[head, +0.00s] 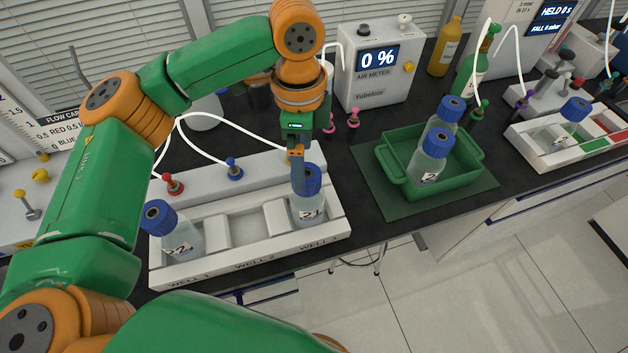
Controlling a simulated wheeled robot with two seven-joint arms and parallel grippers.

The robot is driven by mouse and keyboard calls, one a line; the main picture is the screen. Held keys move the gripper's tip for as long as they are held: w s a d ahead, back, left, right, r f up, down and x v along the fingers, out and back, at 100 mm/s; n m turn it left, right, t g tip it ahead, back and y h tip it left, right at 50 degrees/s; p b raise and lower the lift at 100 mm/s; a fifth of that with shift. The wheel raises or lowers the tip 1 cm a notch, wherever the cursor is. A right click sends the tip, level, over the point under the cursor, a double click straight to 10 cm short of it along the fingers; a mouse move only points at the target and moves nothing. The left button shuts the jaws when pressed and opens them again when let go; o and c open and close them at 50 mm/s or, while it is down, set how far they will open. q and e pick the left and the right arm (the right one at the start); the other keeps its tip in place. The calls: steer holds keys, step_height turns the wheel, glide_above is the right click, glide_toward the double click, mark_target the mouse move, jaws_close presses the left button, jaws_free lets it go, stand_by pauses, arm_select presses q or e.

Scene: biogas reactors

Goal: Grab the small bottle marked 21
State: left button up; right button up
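The small bottle marked 21 (308,211) has a blue cap and clear liquid. It stands in the right-hand well of the white rack (253,256), above the WELL 3 lettering. My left gripper (298,183) points down at its cap, seen nearly edge-on. The finger in view overlaps the cap's left side. Whether it touches the cap, and how far apart the fingers are, I cannot tell. Another blue-capped bottle (178,239) leans in the left well; its label is hard to read. My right gripper is not in view.
The middle well is empty. Red and blue fittings with white tubes stand behind the rack. A green tray (408,187) with two blue-capped bottles (428,160) sits on a green mat to the right. The air meter (378,68) reading 0 % stands behind. The counter's front edge is close.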

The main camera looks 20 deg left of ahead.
mark_target(307, 199)
arm_select(q)
steer(key=shift+s+d+f+p, duration=0.15)
steer(key=shift+s+f+p, duration=0.2)
steer(key=shift+f, duration=0.2)
steer(key=shift+s+d+f+p, duration=0.1)
steer(key=shift+s+f+p, duration=0.2)
steer(key=shift+f, duration=0.25)
step_height(307, 199, down, 3)
steer(key=shift+d+r, duration=0.1)
steer(key=shift+w+f, duration=0.25)
steer(key=shift+w, duration=0.15)
steer(key=shift+c, duration=0.9)
steer(key=c, duration=0.7)
jaws_close()
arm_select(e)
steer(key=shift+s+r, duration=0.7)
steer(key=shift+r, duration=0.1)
